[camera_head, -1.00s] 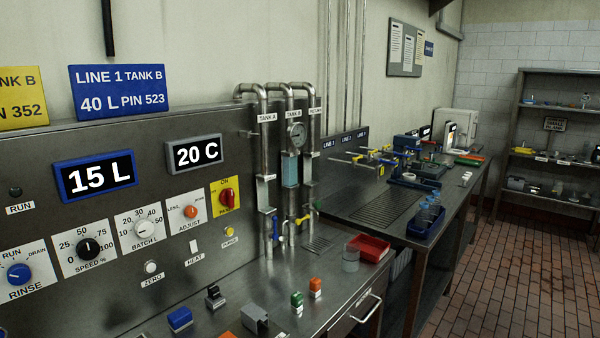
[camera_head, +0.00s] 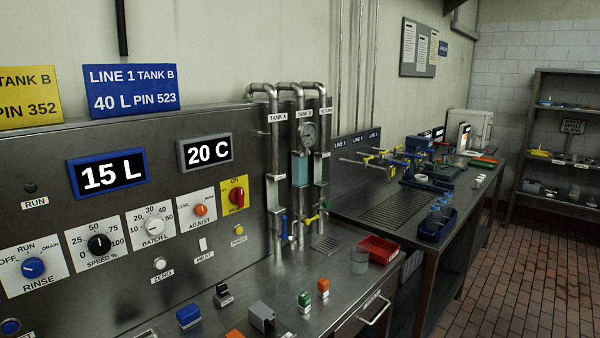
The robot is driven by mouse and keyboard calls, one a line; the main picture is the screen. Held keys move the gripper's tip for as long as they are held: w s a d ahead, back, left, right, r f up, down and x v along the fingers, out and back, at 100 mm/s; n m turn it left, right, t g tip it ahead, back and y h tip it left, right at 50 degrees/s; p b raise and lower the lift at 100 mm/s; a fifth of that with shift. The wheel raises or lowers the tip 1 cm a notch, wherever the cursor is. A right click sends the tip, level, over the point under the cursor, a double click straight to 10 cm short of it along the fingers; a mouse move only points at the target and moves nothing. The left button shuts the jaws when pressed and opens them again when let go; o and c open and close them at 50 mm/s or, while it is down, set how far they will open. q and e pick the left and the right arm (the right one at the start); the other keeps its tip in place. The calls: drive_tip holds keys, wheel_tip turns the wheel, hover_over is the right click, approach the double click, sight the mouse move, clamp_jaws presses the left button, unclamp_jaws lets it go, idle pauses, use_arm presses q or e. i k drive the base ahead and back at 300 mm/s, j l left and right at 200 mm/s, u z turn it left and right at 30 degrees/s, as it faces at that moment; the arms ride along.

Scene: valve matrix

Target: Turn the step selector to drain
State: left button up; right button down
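The step selector is a blue knob (camera_head: 33,267) on a white plate (camera_head: 52,285) marked OFF, RUN, DRAIN and RINSE, at the far left of the steel panel. Its white pointer mark is too small to read surely. Neither of my grippers shows in the head view.
Other knobs stand to its right: a black speed knob (camera_head: 99,244), a white batch knob (camera_head: 154,226), an orange adjust knob (camera_head: 201,210) and a red knob (camera_head: 237,196). A blue button (camera_head: 10,326) sits below. Small blocks and a red tray (camera_head: 380,249) lie on the counter.

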sight(32, 268)
drive_tip(key=u, duration=1.45)
